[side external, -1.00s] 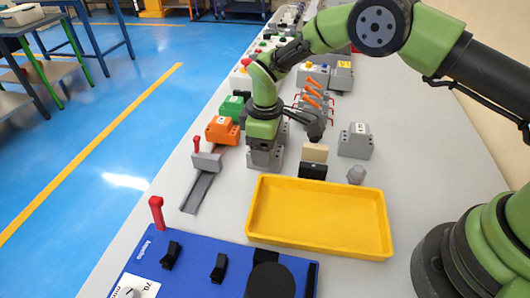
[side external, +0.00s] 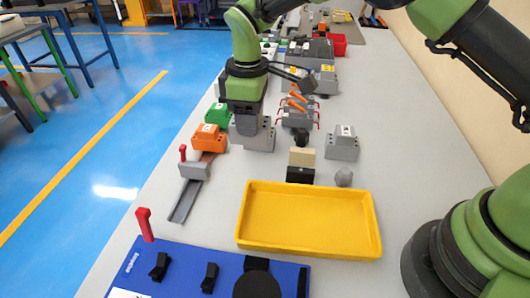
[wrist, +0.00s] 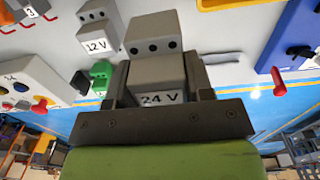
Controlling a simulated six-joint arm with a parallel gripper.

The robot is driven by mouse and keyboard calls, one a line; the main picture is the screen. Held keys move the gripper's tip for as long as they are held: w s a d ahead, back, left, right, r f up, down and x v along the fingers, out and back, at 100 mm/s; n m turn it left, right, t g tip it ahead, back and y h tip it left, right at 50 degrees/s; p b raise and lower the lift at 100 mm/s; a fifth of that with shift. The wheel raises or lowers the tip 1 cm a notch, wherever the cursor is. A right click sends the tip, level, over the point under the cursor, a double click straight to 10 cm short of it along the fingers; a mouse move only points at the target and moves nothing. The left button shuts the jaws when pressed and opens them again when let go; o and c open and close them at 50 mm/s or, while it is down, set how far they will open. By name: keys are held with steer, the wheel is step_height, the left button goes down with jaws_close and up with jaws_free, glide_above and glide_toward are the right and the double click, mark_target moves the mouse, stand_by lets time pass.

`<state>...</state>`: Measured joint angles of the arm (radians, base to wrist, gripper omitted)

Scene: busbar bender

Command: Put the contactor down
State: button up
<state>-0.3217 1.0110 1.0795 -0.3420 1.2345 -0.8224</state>
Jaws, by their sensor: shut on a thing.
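The contactor, a grey stepped block with dark holes and a "24 V" label, is held in my gripper. In the wrist view the contactor (wrist: 153,42) sits between the two dark fingers, label facing the camera. In the side external view the contactor (side external: 254,136) is below my gripper (side external: 244,108), right of the orange and green blocks, and appears raised off the table. My gripper (wrist: 158,80) is shut on its sides. The contactor's underside is hidden.
An open yellow tray (side external: 308,247) lies in front. An orange block (side external: 209,138), a green block (side external: 217,115) and a grey rail (side external: 186,202) stand left. Beige and black blocks (side external: 301,165) and a grey labelled block (side external: 342,145) stand right. A blue panel (side external: 190,262) is nearest.

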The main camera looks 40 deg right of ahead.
steer(key=s+a+r+n, duration=0.2)
steer(key=s+a+n, duration=0.2)
steer(key=s+n, duration=0.65)
steer(key=m, duration=0.1)
glide_above(271, 220)
step_height(271, 220, down, 6)
steer(key=shift+f, duration=2.3)
steer(key=shift+f, duration=0.15)
steer(key=o, duration=1.1)
step_height(271, 220, up, 12)
steer(key=shift+d+r, duration=0.1)
steer(key=shift+r, duration=0.15)
